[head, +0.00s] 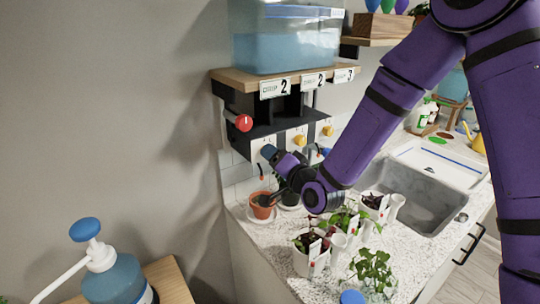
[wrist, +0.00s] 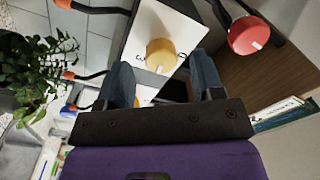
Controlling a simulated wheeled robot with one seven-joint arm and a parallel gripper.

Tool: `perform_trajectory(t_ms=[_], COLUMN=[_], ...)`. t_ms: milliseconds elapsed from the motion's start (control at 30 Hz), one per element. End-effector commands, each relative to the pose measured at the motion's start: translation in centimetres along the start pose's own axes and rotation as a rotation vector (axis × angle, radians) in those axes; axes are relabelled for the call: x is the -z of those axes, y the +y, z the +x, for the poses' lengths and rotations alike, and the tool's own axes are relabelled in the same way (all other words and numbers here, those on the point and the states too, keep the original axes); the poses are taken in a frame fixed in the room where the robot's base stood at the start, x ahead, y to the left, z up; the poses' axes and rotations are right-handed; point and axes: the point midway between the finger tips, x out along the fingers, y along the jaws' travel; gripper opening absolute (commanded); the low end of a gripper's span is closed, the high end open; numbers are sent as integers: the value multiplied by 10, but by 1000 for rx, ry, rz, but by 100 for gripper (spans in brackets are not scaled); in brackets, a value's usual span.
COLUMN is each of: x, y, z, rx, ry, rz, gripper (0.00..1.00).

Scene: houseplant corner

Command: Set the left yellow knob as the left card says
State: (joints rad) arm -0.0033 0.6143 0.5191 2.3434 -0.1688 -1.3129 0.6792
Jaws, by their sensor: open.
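The left card (head: 275,87) hangs on the shelf edge and reads "DRIP 2". In the wrist view a yellow knob (wrist: 161,54) sits on a white dial plate (wrist: 168,21), with a white pointer mark toward the bottom and a dark digit beside it. My gripper (wrist: 162,66) is open, its blue fingers on either side of this knob; contact cannot be told. In the head view my gripper (head: 268,152) is in front of the leftmost plate and hides its knob. Two other yellow knobs, a middle one (head: 299,140) and a right one (head: 328,130), show to the right.
A red knob (head: 244,123) sticks out left of the plates, close to my gripper in the wrist view too (wrist: 249,35). A water tank (head: 290,42) stands on the shelf above. Potted plants (head: 262,204) crowd the counter below, beside a sink (head: 412,196).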

Motion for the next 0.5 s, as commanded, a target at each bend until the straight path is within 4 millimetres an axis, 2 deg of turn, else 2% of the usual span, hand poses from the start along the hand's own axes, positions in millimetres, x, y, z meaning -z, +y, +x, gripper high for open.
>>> perform_trajectory(t_ms=[100,300,500], x=[0,0,0], y=[1,0,0], z=[-24,-59,-79], rx=[-2,-1,-1], ry=[-1,-1,0], rz=[0,0,0], gripper=[61,61,61])
